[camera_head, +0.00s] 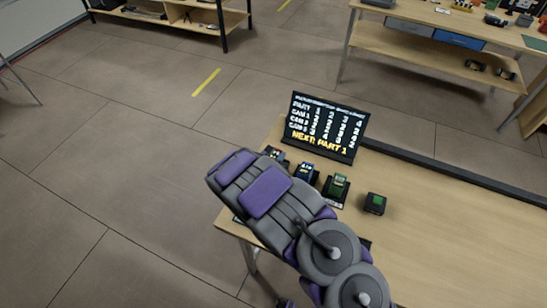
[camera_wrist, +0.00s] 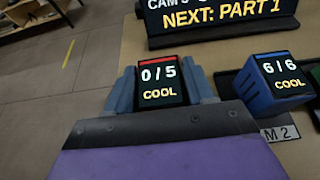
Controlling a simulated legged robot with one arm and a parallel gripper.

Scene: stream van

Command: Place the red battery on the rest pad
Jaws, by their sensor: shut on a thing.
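The red battery (camera_wrist: 160,85) is a dark block with a red stripe and a display reading "0/5 COOL". My gripper (camera_wrist: 160,92) is shut on it, with a blue-grey finger on each side. In the head view, a small part of the red battery (camera_head: 274,153) shows beyond my arm at the left of the row, below the screen. My gripper is mostly hidden there by my arm. I cannot tell from the wrist view whether the battery touches the surface below. I cannot make out the rest pad; my arm covers part of the table.
A blue battery (camera_wrist: 278,82) reading "6/6 COOL" stands close on the right, by a label "M 2". A green battery (camera_head: 337,187) and a dark green-topped block (camera_head: 375,203) stand farther right. A black screen (camera_head: 325,127) stands behind them. The table's right side (camera_head: 460,235) is clear.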

